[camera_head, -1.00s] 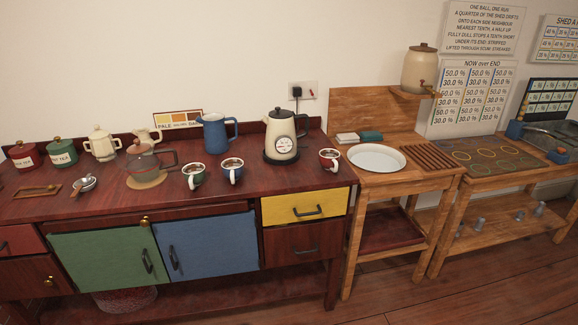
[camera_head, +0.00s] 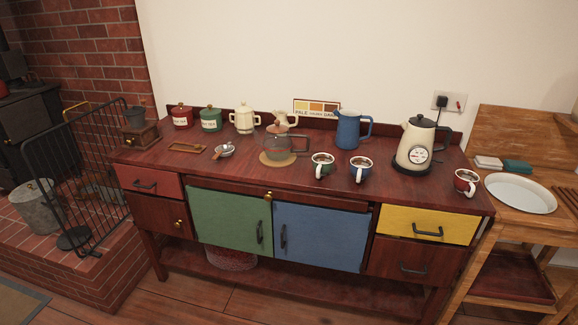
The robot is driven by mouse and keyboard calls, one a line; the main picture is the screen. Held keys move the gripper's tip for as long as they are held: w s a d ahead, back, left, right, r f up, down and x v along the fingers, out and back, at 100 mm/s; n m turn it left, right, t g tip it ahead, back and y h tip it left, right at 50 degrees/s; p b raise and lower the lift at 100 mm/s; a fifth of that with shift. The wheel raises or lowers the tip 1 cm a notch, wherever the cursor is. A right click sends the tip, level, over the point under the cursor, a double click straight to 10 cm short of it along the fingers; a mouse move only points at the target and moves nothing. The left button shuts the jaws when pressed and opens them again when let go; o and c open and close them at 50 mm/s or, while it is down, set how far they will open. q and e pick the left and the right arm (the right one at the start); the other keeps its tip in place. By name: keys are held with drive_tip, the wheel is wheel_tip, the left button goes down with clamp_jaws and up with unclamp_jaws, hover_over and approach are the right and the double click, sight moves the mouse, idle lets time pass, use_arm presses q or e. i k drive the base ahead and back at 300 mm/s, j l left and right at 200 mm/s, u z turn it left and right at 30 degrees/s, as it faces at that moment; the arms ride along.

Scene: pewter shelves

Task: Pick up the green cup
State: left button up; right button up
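The green cup (camera_head: 322,165) stands upright on the dark red wooden counter (camera_head: 390,187), near its front edge. Its outside is green, its handle is pale, and something dark fills it. A blue cup (camera_head: 361,170) stands just to its right. A red cup (camera_head: 466,183) stands at the counter's right end. Neither of my grippers shows in the head view.
A glass teapot (camera_head: 279,145) on a round mat is left of the green cup. A blue jug (camera_head: 348,130) and a cream kettle (camera_head: 415,145) stand behind. A black fireguard (camera_head: 75,175) is at left. Floor (camera_head: 200,292) in front looks clear.

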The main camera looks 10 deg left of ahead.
sight(322, 169)
drive_tip(key=i+j+z, duration=0.4)
drive_tip(key=i+j, duration=0.65)
drive_tip(key=i, duration=0.1)
